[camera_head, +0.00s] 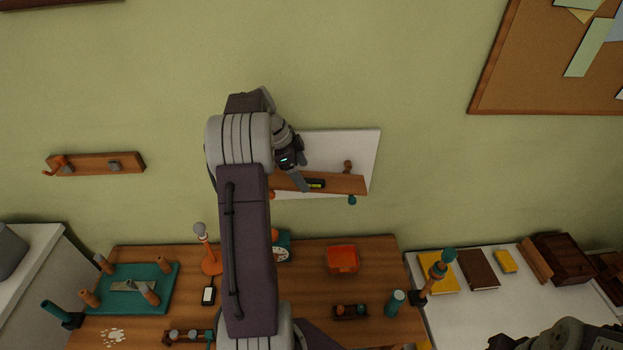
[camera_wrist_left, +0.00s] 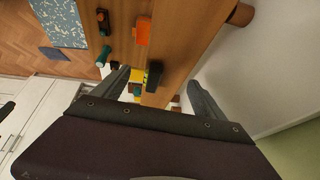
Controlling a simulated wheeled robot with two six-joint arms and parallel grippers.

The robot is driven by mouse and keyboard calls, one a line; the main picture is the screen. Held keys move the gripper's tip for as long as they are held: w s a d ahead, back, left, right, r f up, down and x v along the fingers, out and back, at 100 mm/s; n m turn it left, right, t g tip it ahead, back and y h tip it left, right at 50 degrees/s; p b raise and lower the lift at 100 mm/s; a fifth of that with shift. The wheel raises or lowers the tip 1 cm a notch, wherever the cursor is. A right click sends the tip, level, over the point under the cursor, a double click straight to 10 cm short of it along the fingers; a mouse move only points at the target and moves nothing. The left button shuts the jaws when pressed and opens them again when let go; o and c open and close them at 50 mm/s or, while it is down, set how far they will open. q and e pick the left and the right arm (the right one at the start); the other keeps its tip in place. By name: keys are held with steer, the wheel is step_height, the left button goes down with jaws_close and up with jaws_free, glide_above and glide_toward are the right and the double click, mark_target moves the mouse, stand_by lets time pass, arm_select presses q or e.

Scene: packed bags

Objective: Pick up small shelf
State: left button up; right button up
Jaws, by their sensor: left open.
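The small shelf (camera_head: 341,184) is a brown wooden board against a white panel (camera_head: 352,148) on the green wall. A dark item with a yellow-green mark (camera_head: 316,184) and a brown knob (camera_head: 347,167) are on it. My left arm hides its left end. My left gripper (camera_head: 300,181) is open at that end. In the left wrist view the shelf (camera_wrist_left: 188,38) runs between the spread fingers of the left gripper (camera_wrist_left: 160,91). I cannot tell whether they touch it.
Below stands a wooden table (camera_head: 310,255) with an orange box (camera_head: 342,259), a clock (camera_head: 281,253) and a teal pegboard (camera_head: 118,273). A white counter (camera_head: 485,305) with books is at right. A peg rail (camera_head: 95,163) hangs at left, with bare wall between.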

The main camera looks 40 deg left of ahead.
mark_target(312, 179)
arm_select(q)
steer(key=w+f, duration=0.1)
steer(key=w+f+p, duration=0.1)
steer(key=shift+w+d+f, duration=0.15)
steer(key=shift+w+f, duration=0.05)
steer(key=shift+w, duration=0.1)
steer(key=p+x, duration=0.1)
steer(key=x, duration=0.2)
steer(key=shift+s+d+f+p, duration=0.1)
steer(key=shift+d+f+p, duration=0.05)
steer(key=shift+f+p, duration=0.25)
steer(key=shift+s+f, duration=0.15)
steer(key=shift+s, duration=0.1)
steer(key=shift+w+f, duration=0.1)
steer(key=shift+w, duration=0.15)
steer(key=c, duration=1.4)
steer(key=shift+o, duration=0.2)
arm_select(e)
steer(key=shift+w+r, duration=0.4)
steer(key=shift+r, duration=0.25)
steer(key=shift+w+r, duration=0.35)
steer(key=shift+r, duration=0.25)
